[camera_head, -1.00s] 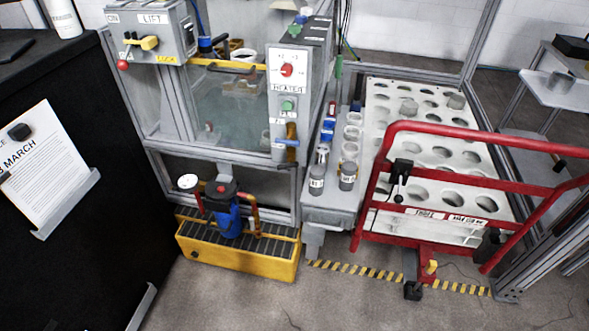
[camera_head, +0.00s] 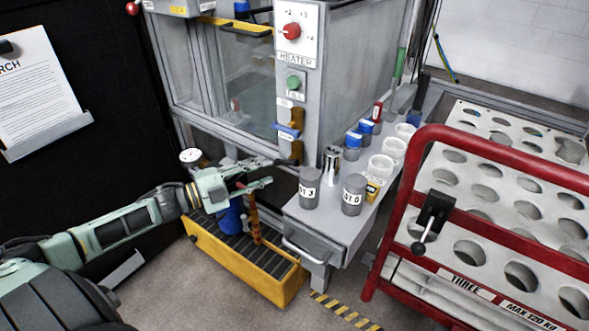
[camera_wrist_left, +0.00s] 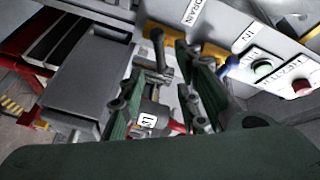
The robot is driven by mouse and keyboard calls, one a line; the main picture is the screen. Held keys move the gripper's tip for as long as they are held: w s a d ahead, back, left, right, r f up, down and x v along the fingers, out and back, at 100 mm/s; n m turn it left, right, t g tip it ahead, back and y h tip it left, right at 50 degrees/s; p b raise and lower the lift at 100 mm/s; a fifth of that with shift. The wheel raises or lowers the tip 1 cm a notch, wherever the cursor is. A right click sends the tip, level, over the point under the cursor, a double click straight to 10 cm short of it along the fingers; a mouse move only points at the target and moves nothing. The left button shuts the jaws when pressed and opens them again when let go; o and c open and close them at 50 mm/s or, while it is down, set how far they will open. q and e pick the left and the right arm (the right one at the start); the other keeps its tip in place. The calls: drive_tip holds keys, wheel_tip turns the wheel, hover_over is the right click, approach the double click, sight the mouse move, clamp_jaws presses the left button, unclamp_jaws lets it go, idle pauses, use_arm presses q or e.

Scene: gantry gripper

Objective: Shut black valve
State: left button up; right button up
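The black valve shows in the wrist view as a dark upright handle (camera_wrist_left: 158,48) on brass-coloured piping below the DRAIN label, just beyond my left gripper's fingers. In the head view its dark lever (camera_head: 286,162) is small, below the blue-handled valve (camera_head: 288,131) on the heater cabinet. My left gripper (camera_head: 266,173) reaches in from the left, its tips close to the black lever. Its green fingers are apart with a gap between them in the wrist view (camera_wrist_left: 163,92). I cannot tell whether a finger touches the handle. My right gripper is not in view.
A yellow grated tray (camera_head: 235,268) with a blue pump stands below my arm. A grey shelf (camera_head: 318,222) with labelled cans and cups sits to the right. A red-railed cart (camera_head: 400,215) stands further right. The heater panel (camera_head: 296,40) is above.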

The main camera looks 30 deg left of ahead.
sight(285, 164)
use_arm(q)
drive_tip(key=b+x, duration=0.1)
drive_tip(key=x, duration=0.4)
drive_tip(key=shift+w, duration=0.3)
drive_tip(key=shift+x, duration=0.8)
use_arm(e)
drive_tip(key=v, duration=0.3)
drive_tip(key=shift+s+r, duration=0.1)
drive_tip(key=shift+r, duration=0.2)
use_arm(q)
drive_tip(key=shift+s, duration=0.1)
drive_tip(key=shift+f, duration=0.1)
clamp_jaws()
